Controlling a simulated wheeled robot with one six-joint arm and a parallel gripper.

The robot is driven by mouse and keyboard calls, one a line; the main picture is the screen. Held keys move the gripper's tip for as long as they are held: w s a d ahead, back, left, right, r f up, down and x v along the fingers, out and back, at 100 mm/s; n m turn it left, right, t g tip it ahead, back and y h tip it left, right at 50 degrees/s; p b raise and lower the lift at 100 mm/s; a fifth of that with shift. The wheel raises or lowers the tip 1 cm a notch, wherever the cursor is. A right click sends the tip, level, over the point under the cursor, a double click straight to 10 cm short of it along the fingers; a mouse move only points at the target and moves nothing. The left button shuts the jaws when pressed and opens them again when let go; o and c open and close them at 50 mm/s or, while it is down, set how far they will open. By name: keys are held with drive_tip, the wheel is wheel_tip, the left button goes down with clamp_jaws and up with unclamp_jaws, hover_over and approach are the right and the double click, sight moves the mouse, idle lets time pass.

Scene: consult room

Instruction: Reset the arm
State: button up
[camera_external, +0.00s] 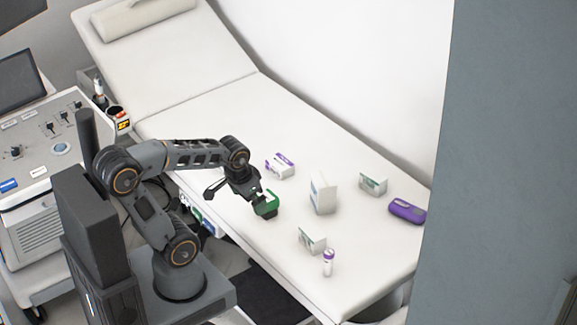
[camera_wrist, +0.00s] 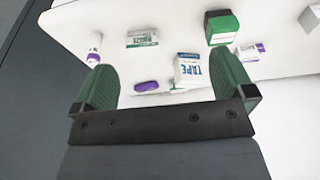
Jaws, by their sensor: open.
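My gripper (camera_external: 265,203) is held out over the near side of the white exam bed (camera_external: 215,125), with the arm bent at the elbow. In the wrist view my gripper (camera_wrist: 163,62) has its two green fingers spread wide, with nothing held between them. A white box marked TAPE (camera_wrist: 188,72) appears beyond the fingers; a tall white box (camera_external: 323,194) stands right of the gripper in the external view. A green and dark block (camera_wrist: 222,28) shows beyond the right finger; in the external view it is hard to separate from the green fingers.
On the bed are a purple-and-white box (camera_external: 280,166), two small green-and-white boxes (camera_external: 373,184) (camera_external: 312,240), a purple case (camera_external: 407,211) and a white tube with a purple end (camera_external: 328,262). A control cart (camera_external: 45,150) stands left. A grey panel (camera_external: 510,160) fills the right.

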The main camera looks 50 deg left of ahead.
drive_tip(key=shift+s+f, duration=0.15)
drive_tip(key=shift+s, duration=0.05)
wheel_tip(320, 180, up, 9)
drive_tip(key=p, duration=0.8)
wheel_tip(320, 180, down, 17)
drive_tip(key=b, duration=1.6)
drive_tip(key=shift+d, duration=0.25)
wheel_tip(320, 180, down, 25)
drive_tip(key=b, duration=2.5)
drive_tip(key=shift+a+f, duration=0.15)
drive_tip(key=shift+f, duration=0.05)
